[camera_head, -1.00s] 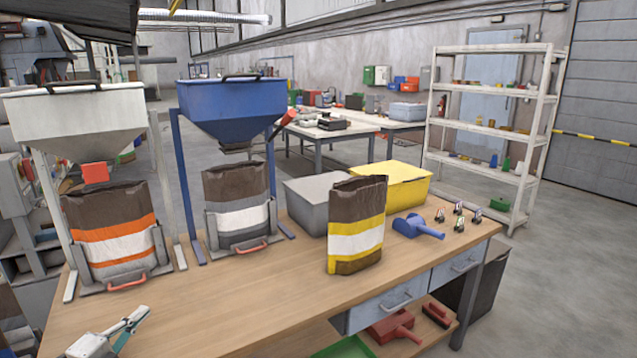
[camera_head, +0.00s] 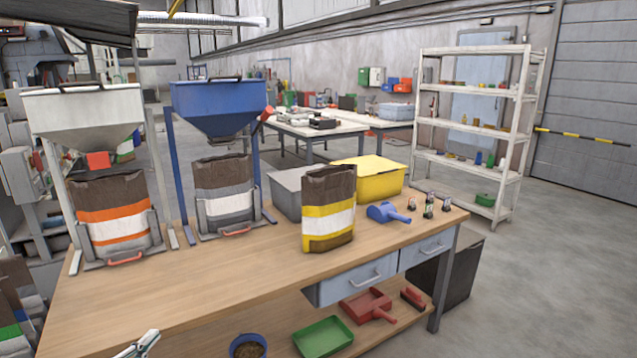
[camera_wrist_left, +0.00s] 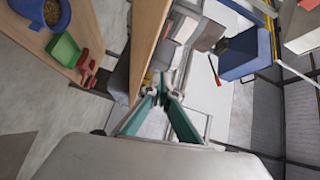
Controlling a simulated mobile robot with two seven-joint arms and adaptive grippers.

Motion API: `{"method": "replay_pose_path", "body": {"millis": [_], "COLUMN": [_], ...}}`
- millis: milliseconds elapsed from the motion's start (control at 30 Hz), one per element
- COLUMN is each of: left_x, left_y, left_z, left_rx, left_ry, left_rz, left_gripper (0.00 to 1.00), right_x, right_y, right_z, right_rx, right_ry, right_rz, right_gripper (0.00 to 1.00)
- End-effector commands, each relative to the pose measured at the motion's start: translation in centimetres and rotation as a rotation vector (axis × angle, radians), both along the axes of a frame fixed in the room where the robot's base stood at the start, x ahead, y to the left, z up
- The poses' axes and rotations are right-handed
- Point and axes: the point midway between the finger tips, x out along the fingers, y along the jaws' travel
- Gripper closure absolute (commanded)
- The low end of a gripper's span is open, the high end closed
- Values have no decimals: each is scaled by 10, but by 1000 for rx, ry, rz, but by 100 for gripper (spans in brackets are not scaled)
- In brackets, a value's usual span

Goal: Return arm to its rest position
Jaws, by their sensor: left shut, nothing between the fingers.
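My left gripper (camera_head: 140,346) shows only in part at the bottom edge of the head view, in front of the near left edge of the workbench (camera_head: 200,290). In the left wrist view its green fingers come together at the tips (camera_wrist_left: 163,88). It is shut with nothing between the fingers. My right gripper is in neither view.
On the bench stand an orange-striped bag (camera_head: 114,215), a grey-striped bag (camera_head: 224,190) under the blue hopper (camera_head: 220,105), and a yellow-striped bag (camera_head: 328,210). A green tray (camera_head: 323,338) and blue bowl (camera_head: 248,347) sit below. The bench's front left top is clear.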

Motion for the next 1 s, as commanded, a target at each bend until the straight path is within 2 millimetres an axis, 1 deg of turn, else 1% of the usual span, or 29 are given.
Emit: {"method": "replay_pose_path", "body": {"millis": [33,167,200,267,300,367,400,467,500,600,700,800,967,1000], "left_x": [-13,-52,-66,-91,-110,-140,-161,-191,-210,-252,-282,-298,-304,-303], "left_y": [-11,-42,-53,-71,-84,-103,-117,-136,-148,-176,-196,-207,-212,-211], "left_z": [-14,-52,-66,-86,-100,-120,-132,-148,-157,-172,-180,-183,-184,-184], "left_rx": [-57,-225,-283,-379,-448,-552,-623,-721,-781,-910,-998,-1048,-1069,-1068], "left_ry": [28,119,155,217,263,339,391,470,519,628,708,753,770,770], "left_rz": [11,55,71,103,125,165,193,233,260,316,357,380,387,387], "left_gripper": [100,100,100,100,100,100,100,100,100,100,100,100,100,100], "right_x": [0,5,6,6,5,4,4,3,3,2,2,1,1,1], "right_y": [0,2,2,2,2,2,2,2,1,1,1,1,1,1], "right_z": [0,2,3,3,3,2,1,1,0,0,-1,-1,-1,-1], "right_rx": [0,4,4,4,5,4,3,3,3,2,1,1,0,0], "right_ry": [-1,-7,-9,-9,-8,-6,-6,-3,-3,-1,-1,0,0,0], "right_rz": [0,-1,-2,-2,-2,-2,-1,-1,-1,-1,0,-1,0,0], "right_gripper": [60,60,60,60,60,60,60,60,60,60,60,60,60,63]}}
